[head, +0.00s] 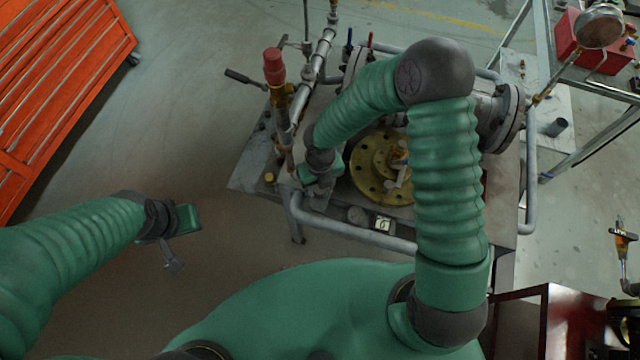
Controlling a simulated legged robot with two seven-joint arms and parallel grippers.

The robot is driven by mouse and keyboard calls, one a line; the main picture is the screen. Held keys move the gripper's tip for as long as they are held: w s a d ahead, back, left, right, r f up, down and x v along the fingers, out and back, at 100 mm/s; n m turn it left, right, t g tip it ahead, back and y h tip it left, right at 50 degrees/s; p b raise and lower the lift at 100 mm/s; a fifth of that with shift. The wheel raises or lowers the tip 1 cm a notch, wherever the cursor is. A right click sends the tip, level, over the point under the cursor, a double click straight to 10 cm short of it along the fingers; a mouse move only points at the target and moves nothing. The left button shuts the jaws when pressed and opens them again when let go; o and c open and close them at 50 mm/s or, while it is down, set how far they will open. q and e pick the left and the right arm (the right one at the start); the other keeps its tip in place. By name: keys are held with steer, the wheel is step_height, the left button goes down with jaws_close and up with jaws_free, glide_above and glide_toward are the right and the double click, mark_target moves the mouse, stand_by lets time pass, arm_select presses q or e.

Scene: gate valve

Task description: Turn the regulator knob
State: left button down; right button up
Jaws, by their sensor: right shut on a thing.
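My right gripper (303,180) reaches down at the left side of the valve rig. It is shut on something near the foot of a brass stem. What it holds is mostly hidden by the gripper, so I cannot tell whether it is the regulator knob. A red cap (274,65) stands on the brass fitting (280,97) above that stem, apart from the gripper. A small yellow knob (269,178) sits on the rig's plate, left of the gripper. My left gripper (182,243) hangs over the floor, away from the rig; its jaw opening is unclear.
A brass flange (372,183) sits right of my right gripper, partly behind my arm. An orange cabinet (60,85) stands at upper left. The floor between cabinet and rig is clear.

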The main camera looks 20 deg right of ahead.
steer(key=m+p, duration=0.1)
steer(key=m, duration=0.2)
steer(key=shift+r, duration=0.1)
steer(key=m+p, duration=0.1)
steer(key=m, duration=0.4)
steer(key=shift+w, duration=0.1)
steer(key=m, duration=0.3)
steer(key=shift+m, duration=0.3)
steer(key=m, duration=0.4)
steer(key=shift+m, duration=0.3)
steer(key=m, duration=0.3)
steer(key=shift+m, duration=0.3)
steer(key=m, duration=0.3)
steer(key=shift+m, duration=0.3)
steer(key=m, duration=0.3)
steer(key=shift+m, duration=0.3)
steer(key=shift+w+m, duration=0.1)
steer(key=shift+m, duration=1.9)
